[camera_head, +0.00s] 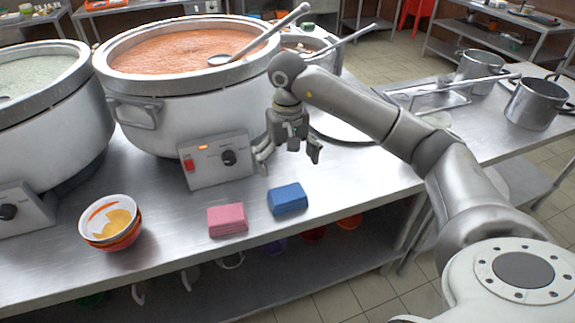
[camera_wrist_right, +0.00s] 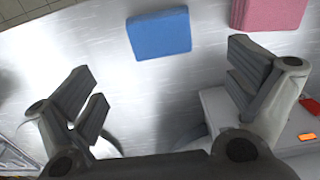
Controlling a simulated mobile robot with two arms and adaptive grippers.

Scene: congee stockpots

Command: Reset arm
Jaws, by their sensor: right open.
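My right gripper (camera_head: 288,156) hangs over the steel counter, in front of the large pot of orange-red congee (camera_head: 185,95). Its fingers are spread with nothing between them, and both fingers show in the right wrist view (camera_wrist_right: 165,95). The blue sponge (camera_head: 288,198) lies on the counter below and in front of it, apart from the fingers; it also shows in the right wrist view (camera_wrist_right: 159,35). A pink sponge (camera_head: 227,219) lies to the left of the blue one. My left gripper is not in the head view.
A control box (camera_head: 216,160) with a dial and red switch sits close left of the gripper. Stacked bowls (camera_head: 111,222) stand at the left front. Another large pot (camera_head: 45,120) is at far left. Metal pots (camera_head: 535,104) stand on the right. A ladle (camera_head: 262,33) rests in the orange-red pot.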

